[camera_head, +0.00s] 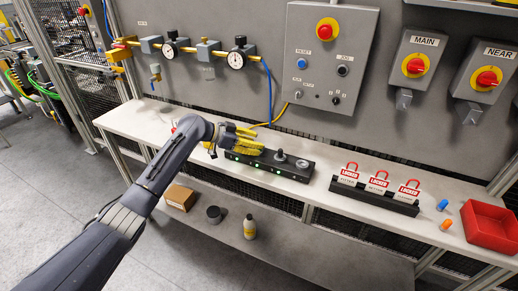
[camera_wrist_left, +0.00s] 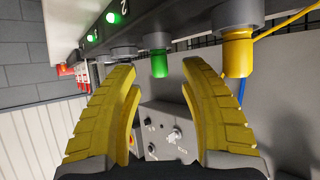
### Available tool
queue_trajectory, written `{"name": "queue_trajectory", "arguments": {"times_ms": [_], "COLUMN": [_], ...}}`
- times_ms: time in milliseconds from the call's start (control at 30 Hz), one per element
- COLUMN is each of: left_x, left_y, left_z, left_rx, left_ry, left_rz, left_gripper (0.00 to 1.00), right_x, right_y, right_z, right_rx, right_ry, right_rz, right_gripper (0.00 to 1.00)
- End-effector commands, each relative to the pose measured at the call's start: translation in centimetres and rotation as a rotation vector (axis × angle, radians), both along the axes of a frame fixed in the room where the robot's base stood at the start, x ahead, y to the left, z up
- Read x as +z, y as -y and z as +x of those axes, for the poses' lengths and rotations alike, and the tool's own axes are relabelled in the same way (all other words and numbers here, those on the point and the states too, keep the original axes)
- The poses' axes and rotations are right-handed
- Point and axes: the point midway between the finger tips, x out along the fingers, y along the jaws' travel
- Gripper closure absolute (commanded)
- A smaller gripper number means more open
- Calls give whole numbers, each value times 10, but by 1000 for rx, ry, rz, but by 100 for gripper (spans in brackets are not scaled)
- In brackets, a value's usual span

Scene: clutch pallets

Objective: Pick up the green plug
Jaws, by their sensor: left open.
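The green plug (camera_wrist_left: 159,63) shows in the left wrist view, where it joins the dark block (camera_head: 262,166) with green lights. In the head view I cannot make it out; my gripper covers that part of the block. My left gripper (camera_head: 256,140) has yellow ribbed fingers, spread open, at the left part of the block. In the left wrist view the plug appears in the gap between the fingertips, with clear space on both sides. Contact is not visible. My right gripper is not in view.
A yellow plug (camera_wrist_left: 237,55) sits beside the green one. Grey knobs (camera_head: 302,164) stand on the block's right part. To the right are a rack of red padlocks (camera_head: 378,187), blue (camera_head: 442,205) and orange (camera_head: 446,224) pieces, and a red bin (camera_head: 490,229). A control box (camera_head: 329,55) hangs behind.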

Motion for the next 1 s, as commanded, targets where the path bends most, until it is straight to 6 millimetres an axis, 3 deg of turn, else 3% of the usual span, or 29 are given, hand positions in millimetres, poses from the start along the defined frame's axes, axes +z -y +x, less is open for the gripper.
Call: {"name": "queue_trajectory", "arguments": {"times_ms": [200, 533, 900, 1000], "left_x": [-9, -10, -10, -10], "left_y": [14, 16, 16, 16], "left_z": [6, 6, 6, 6], "left_rx": [2, 1, 1, 1], "left_ry": [-1, 0, 0, 0], "left_rz": [0, 0, 0, 0], "left_gripper": [57, 56, 99, 100], "right_x": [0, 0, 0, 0], "right_y": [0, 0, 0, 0], "right_z": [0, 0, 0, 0], "right_rx": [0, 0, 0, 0], "right_ry": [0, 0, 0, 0], "right_rz": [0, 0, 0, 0], "right_gripper": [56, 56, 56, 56]}}
